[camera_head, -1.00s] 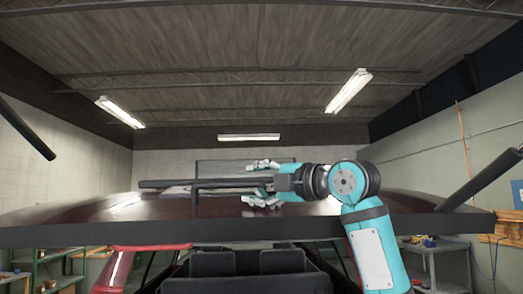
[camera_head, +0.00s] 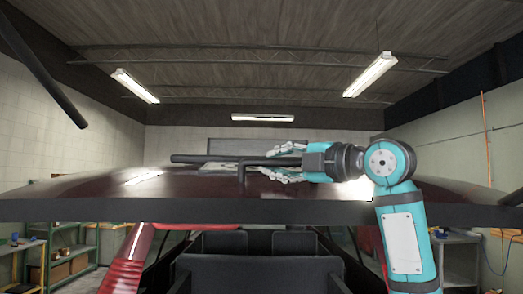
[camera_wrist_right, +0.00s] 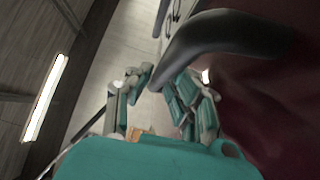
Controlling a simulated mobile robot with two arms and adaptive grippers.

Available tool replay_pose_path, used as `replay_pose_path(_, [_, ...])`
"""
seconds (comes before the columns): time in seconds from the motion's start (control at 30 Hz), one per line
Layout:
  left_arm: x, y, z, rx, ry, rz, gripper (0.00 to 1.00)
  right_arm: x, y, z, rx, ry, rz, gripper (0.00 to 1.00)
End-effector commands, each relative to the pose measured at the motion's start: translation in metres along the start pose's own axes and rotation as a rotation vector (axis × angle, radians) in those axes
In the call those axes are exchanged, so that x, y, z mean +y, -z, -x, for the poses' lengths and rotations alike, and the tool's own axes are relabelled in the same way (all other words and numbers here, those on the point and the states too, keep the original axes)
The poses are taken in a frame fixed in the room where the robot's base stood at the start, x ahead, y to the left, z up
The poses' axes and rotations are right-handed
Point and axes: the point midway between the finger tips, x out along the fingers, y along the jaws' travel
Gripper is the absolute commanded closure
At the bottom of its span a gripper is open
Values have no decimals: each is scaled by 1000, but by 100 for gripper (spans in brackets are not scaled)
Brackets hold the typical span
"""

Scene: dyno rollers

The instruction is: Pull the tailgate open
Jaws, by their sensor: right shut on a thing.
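The tailgate (camera_head: 110,190) is a wide dark red panel, raised and seen nearly edge-on across the head view. A dark bar-like handle (camera_head: 200,158) stands along it near the middle. My right gripper (camera_head: 281,162) has its fingers above and below the handle's right end and is shut on it. In the right wrist view, the dark curved handle (camera_wrist_right: 220,42) lies near the fingers, with the dark red panel behind it at right. The exact contact is partly hidden. My left gripper is not in view.
Dark seats (camera_head: 240,265) show under the panel, inside the car. A dark strut (camera_head: 42,65) slants in at upper left. Shelves (camera_head: 70,260) stand at left, and a workbench (camera_head: 455,245) at right. Ceiling lamps (camera_head: 370,75) hang well above.

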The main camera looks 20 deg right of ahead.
Motion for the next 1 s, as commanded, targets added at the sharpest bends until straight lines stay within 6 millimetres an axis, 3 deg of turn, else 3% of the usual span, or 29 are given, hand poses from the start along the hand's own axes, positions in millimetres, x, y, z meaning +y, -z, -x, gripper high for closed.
replay_pose_path(0.03, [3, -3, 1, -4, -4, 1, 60, 9, -10, 3, -28, -24, -4, 100])
replay_pose_path(0.13, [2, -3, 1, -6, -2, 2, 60, 8, -10, 0, -28, -23, -5, 100])
replay_pose_path(0.27, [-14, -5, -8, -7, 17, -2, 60, -1, -9, 0, -29, -26, 0, 100])
replay_pose_path(0.53, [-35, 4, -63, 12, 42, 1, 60, -64, -2, 9, -29, -57, 42, 100])
replay_pose_path(1.0, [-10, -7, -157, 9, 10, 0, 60, -174, 12, 17, -27, -131, 125, 100])
